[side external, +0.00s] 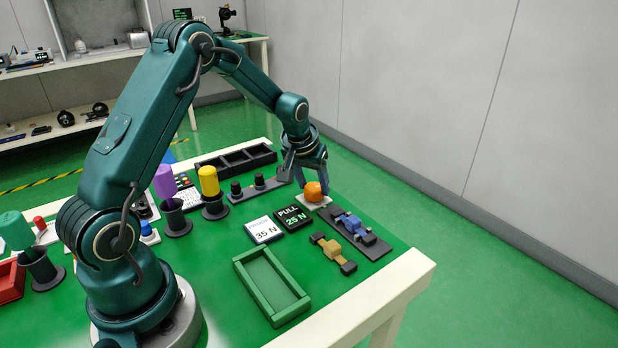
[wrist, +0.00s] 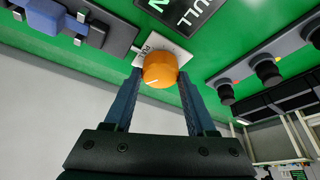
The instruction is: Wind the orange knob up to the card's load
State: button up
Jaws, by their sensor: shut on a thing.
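The orange knob (side external: 314,191) sits on a small pale plate near the far right part of the green table. My gripper (side external: 314,176) comes down over it from above. In the wrist view the orange knob (wrist: 160,70) lies between the two blue fingertips of my gripper (wrist: 160,76), which are shut on it. The white card (side external: 263,230) reads 35 N. Beside it, the black display (side external: 293,218) reads PULL 25 N in the side view. Only part of the display (wrist: 180,12) shows in the wrist view.
A dark plate with a blue clamp-like part (side external: 355,228) lies right of the knob. A tan part with dark ends (side external: 332,251) lies in front of it. A row of black knobs (side external: 259,186) is to the left. A green tray (side external: 271,287) stands nearer the front.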

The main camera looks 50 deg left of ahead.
jog(key=m, duration=0.2)
jog(key=m+h, duration=0.1)
jog(key=shift+a+m+h, duration=0.15)
jog(key=shift+m+h, duration=0.15)
jog(key=shift+m, duration=0.1)
jog(key=shift+a+m+h, duration=0.1)
jog(key=shift+m+h, duration=0.5)
jog(key=shift+m, duration=1.1)
jog(key=o, duration=1.4)
jog(key=shift+c, duration=0.2)
jog(key=shift+v, duration=2.6)
jog(key=shift+s, duration=0.1)
